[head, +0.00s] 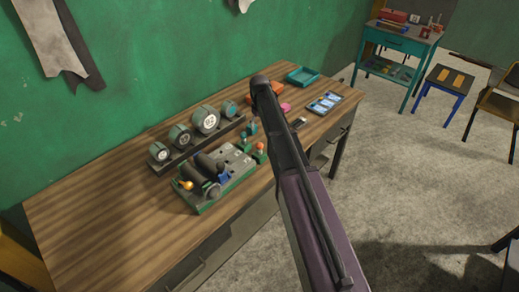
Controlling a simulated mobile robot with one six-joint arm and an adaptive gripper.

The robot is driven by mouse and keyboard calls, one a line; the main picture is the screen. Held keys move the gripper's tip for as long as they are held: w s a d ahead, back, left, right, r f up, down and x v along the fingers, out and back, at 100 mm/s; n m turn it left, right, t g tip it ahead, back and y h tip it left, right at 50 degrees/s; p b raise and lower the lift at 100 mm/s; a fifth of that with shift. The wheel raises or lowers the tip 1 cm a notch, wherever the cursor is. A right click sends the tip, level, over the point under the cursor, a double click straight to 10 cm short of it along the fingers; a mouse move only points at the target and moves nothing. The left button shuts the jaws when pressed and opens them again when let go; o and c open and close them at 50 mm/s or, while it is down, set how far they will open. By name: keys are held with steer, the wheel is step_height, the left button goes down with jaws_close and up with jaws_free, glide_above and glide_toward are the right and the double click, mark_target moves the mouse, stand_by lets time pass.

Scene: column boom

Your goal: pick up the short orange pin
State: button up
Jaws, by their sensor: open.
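A small orange-topped piece (260,147) stands upright on a green base on the wooden workbench, just left of my arm. It may be the short orange pin, but it is too small to be sure. Teal-topped pieces (252,128) stand beside it on similar green bases. My arm crosses the picture from the lower right up to a dark joint over the bench. My gripper does not show; the rest of the arm past that joint is hidden or out of view.
A lever panel (214,178) and a row of round gauges (206,119) stand left of the pins. A teal tray (302,77), an orange item (277,89), a pink item (285,107) and a blue-and-white tray (324,103) lie beyond. The workbench's left part (95,215) is bare.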

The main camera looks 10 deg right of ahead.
mark_target(260, 149)
steer(key=shift+f+b, duration=4.2)
steer(key=shift+f, duration=0.05)
steer(key=shift+s+f, duration=0.1)
steer(key=shift+f, duration=0.05)
steer(key=f+b, duration=0.2)
steer(key=b, duration=0.1)
steer(key=shift+s+a+f, duration=0.1)
steer(key=shift+s+f, duration=0.2)
steer(key=shift+f, duration=0.1)
steer(key=shift+f+b, duration=1.05)
steer(key=shift+b, duration=0.05)
jaws_close()
